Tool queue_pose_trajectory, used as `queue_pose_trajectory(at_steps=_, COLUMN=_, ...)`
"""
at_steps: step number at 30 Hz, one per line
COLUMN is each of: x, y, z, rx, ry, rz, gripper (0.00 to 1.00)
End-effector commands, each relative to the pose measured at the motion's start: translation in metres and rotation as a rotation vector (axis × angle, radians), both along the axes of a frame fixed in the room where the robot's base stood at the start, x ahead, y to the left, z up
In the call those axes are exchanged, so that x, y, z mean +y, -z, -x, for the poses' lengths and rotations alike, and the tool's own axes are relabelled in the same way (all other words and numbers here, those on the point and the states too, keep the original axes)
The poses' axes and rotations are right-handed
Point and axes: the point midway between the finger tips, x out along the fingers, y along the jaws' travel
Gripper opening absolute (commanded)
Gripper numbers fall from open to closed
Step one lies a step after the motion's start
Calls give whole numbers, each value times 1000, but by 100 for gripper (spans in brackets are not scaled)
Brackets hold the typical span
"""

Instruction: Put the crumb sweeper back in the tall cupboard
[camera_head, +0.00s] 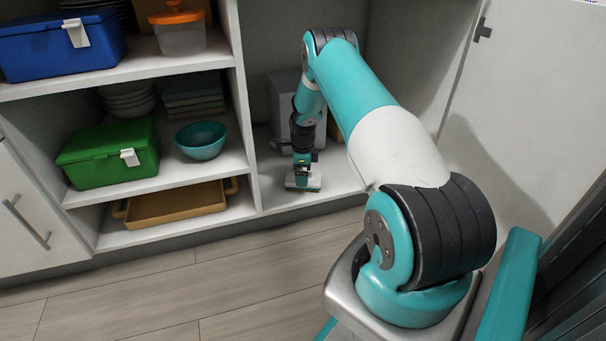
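The tall cupboard (340,178) is the open bay right of the shelves, with its door (535,95) swung open at the right. My arm reaches into it, and my gripper (302,160) points down near the cupboard floor. A small object that looks like the crumb sweeper (304,182), with a pale grey base and some teal, stands directly under my gripper on or just above the floor. Its upper part meets my gripper. The fingers are too small and dark to show whether they are shut on it.
A grey box-like thing (283,108) stands behind my gripper in the cupboard. A divider (244,120) separates it from shelves with a blue box (60,45), green box (108,155), teal bowl (201,148) and brown tray (178,204). The wooden floor in front is clear.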

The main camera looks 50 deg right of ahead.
Motion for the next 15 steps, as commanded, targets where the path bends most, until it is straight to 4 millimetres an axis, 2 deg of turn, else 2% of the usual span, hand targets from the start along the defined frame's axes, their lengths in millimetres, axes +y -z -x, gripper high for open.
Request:
queue_pose_trajectory(at_steps=1, x=0, y=-23, z=0, rx=-1, ry=0, rz=1, gripper=98)
queue_pose_trajectory(at_steps=6, x=0, y=-59, z=0, rx=-1, ry=0, rz=1, gripper=98)
queue_pose_trajectory(at_steps=9, x=0, y=-74, z=0, rx=0, ry=0, rz=0, gripper=98)
queue_pose_trajectory(at_steps=15, x=0, y=-88, z=0, rx=1, ry=0, rz=-1, gripper=98)
